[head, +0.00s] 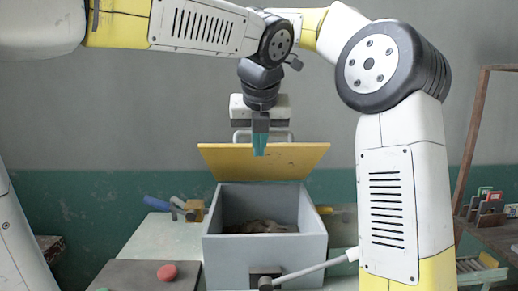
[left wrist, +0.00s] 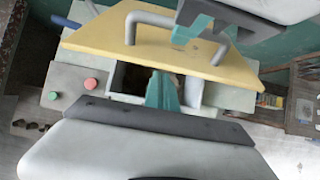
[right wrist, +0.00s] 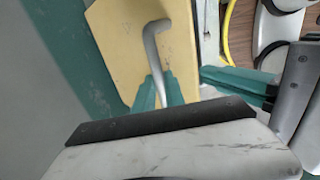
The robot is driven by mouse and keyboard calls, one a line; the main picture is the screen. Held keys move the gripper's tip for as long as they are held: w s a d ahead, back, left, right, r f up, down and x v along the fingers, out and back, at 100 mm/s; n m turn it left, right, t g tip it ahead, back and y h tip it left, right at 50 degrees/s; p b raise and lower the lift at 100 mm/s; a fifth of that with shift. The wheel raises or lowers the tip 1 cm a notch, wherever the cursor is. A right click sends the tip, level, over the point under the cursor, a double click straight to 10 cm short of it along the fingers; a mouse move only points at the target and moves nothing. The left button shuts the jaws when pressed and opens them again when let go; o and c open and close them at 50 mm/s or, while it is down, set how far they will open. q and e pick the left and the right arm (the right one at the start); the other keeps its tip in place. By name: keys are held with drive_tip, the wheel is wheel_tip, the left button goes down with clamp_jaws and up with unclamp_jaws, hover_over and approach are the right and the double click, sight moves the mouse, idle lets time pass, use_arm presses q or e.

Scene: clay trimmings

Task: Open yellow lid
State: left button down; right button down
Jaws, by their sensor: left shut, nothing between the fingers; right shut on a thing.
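The yellow lid (head: 300,160) stands raised and tilted at the back of the grey box (head: 265,254), whose open top shows brown clay (head: 255,227) inside. My left gripper (head: 260,145) is shut and empty, its teal fingers pointing down in front of the lid in the head view. The left wrist view shows those fingers (left wrist: 164,92) by the lid (left wrist: 165,58) and the box opening. My right gripper (right wrist: 158,90) is shut on the lid's grey handle (right wrist: 153,45) in the right wrist view. In the head view the right gripper is mostly hidden.
A dark board with a red button (head: 167,272) lies left of the box. A blue-handled tool (head: 158,204) rests on the table behind. A grey rod (head: 315,268) meets a dark block at the box front. A rack (head: 490,205) stands right.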

drive_tip(key=shift+w+d+f, duration=0.15)
drive_tip(key=shift+w+f, duration=0.1)
